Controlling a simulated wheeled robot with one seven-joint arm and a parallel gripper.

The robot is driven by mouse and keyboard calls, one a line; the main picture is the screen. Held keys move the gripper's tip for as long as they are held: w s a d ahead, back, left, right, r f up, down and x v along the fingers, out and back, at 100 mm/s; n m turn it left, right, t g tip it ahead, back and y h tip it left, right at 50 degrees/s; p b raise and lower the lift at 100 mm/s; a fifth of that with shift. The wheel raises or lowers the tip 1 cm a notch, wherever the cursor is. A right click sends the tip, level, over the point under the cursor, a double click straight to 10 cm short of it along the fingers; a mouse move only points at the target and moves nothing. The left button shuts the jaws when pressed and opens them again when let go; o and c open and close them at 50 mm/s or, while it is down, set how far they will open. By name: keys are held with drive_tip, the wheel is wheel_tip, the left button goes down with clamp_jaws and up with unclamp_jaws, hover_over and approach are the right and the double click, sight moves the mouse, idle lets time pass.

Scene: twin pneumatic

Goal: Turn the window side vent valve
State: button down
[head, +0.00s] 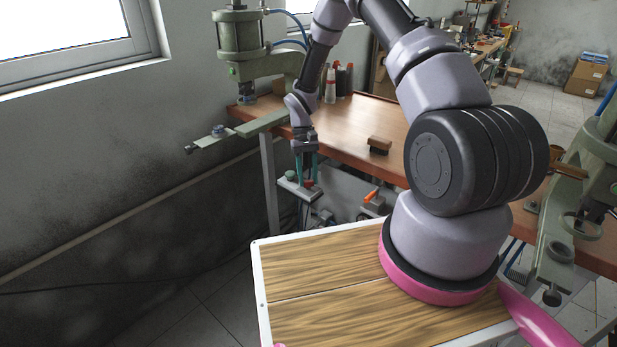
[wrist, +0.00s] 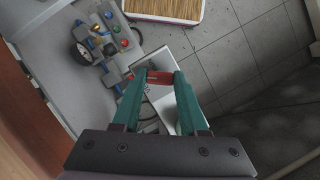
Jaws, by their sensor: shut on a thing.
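My gripper (head: 307,182) reaches down beside the bench, close to the window-side press. In the wrist view my gripper (wrist: 160,80) has its green fingertips on either side of a red handle (wrist: 160,77) and is shut on it. I take this handle to be the window-side vent valve; no label is readable. The handle is at a light grey plate (wrist: 168,62). In the head view a small red part (head: 309,184) shows between the fingers, mostly hidden. A grey plate (head: 299,190) lies there, with a green knob (head: 290,174) to the left.
The window-side press (head: 241,38) stands on the wooden bench (head: 350,120). A second press (head: 590,170) is at the right. A panel with a gauge (wrist: 82,52) and coloured buttons lies upper left in the wrist view. An orange handle (head: 371,195) sits right of my gripper.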

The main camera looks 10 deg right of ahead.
drive_tip(key=n+h, duration=0.1)
drive_tip(key=n, duration=0.2)
drive_tip(key=n+t+h, duration=0.1)
drive_tip(key=n, duration=0.3)
drive_tip(key=shift+a+h, duration=0.15)
drive_tip(key=shift+h, duration=0.15)
idle(0.3)
drive_tip(key=shift+c, duration=2.2)
unclamp_jaws()
drive_tip(key=v, duration=1)
drive_tip(key=shift+r, duration=0.35)
drive_tip(key=shift+a, duration=0.15)
